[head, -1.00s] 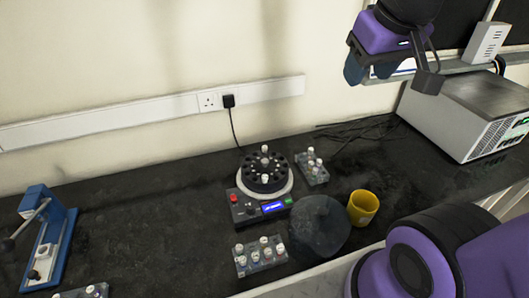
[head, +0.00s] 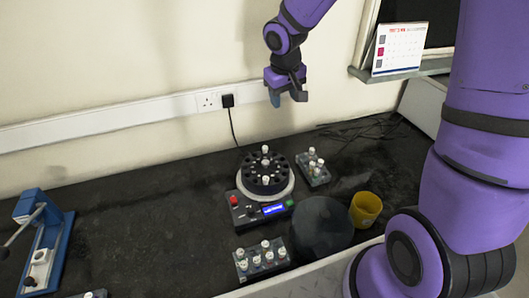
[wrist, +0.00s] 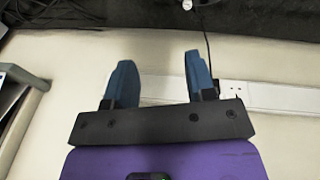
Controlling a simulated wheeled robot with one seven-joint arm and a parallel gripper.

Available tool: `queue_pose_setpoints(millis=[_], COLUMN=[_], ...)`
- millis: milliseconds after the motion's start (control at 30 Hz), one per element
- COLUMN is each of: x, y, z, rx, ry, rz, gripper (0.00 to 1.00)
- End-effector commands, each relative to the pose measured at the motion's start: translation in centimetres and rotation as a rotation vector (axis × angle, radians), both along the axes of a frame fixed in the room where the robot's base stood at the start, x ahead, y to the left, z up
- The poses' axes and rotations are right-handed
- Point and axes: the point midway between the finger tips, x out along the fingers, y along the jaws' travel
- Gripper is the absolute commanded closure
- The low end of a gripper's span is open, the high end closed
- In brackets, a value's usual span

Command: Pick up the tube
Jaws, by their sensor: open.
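White-capped tubes stand in several places in the head view. One tube (head: 265,150) stands at the back of the dark centrifuge rotor (head: 278,172) and another tube (head: 265,181) at its front. Several tubes stand in the front rack (head: 270,267) and in the back right rack (head: 322,177). My gripper (head: 287,101) hangs in the air above and behind the centrifuge, in front of the wall. In the wrist view its two blue fingers (wrist: 160,75) are apart with nothing between them. It touches no tube.
A yellow cup (head: 365,209) and a dark round lid (head: 320,228) lie right of the centrifuge. A blue device (head: 45,240) stands at the far left. A black plug (head: 228,101) sits in the wall socket. The left-middle bench is clear.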

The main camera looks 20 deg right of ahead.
Motion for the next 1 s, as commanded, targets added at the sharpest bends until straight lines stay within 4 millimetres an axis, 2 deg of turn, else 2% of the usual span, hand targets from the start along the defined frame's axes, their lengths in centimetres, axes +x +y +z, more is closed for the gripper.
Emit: queue_pose_setpoints(millis=[33,100,300,433,567,667,1000], x=[0.9,1.8,3.9,4.6,5.0,5.1,5.5], y=[0.4,1.0,2.5,3.3,3.7,3.8,3.8], z=[-1.7,-3.6,-8.5,-10.5,-11.5,-12.3,-16.8], rx=[0.014,0.034,0.093,0.120,0.137,0.139,0.139], ry=[0.017,0.031,0.061,0.073,0.077,0.080,0.081], rz=[0.008,0.018,0.038,0.046,0.047,0.049,0.049], gripper=[0.50,0.50,0.50,0.50,0.50,0.50,0.50])
